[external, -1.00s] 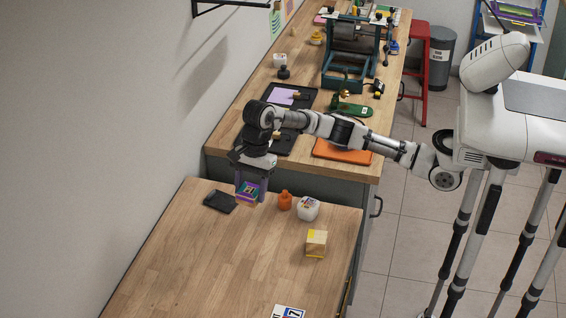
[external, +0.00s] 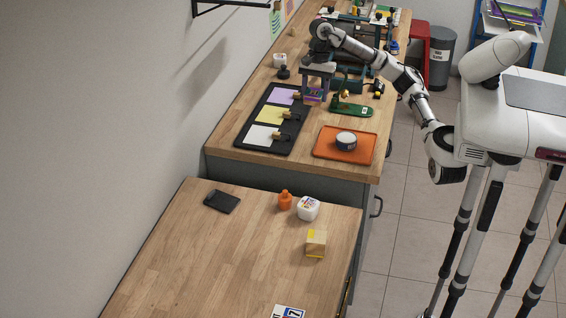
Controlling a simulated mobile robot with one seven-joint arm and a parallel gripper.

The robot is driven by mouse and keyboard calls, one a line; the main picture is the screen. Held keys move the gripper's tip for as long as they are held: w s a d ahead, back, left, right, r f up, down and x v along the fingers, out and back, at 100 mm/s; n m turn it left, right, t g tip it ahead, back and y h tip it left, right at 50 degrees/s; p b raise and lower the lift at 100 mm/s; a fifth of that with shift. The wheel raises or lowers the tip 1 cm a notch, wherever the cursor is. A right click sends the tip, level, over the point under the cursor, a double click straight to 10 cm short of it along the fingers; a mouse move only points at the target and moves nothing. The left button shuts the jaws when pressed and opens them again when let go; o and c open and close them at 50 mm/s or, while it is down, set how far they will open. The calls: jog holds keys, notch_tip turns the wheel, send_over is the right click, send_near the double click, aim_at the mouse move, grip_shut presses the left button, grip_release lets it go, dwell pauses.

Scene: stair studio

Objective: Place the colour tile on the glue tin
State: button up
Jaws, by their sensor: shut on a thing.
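My gripper (external: 316,93) is shut on the small multicoloured colour tile (external: 314,99), with purple and orange showing. It holds the tile over the far bench, beside the right edge of the black tray. A round tin (external: 346,138) with a pale top and dark side, which looks like the glue tin, stands on the orange tray (external: 330,154). The tin is nearer the camera and to the right of my gripper, apart from it. The fingers partly hide the tile.
The black tray (external: 243,139) holds purple, yellow and white pads with small knobbed tools. A teal press frame stands behind. The near bench holds an orange bottle (external: 285,200), a white pot (external: 308,208) and a yellow block (external: 316,243).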

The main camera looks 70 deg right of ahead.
jog(key=r, duration=0.1)
send_over(346, 139)
jog(key=d, duration=0.1)
notch_tip(346, 139, down, 20)
jog(key=p, duration=0.2)
jog(key=shift+d+r+p, duration=0.1)
jog(key=shift+r+p, duration=0.05)
jog(key=shift+p, duration=0.2)
jog(key=shift+f, duration=0.2)
jog(key=shift+f+b, duration=0.2)
jog(key=shift+b, duration=0.15)
jog(key=o, duration=1)
jog(key=shift+r, duration=0.1)
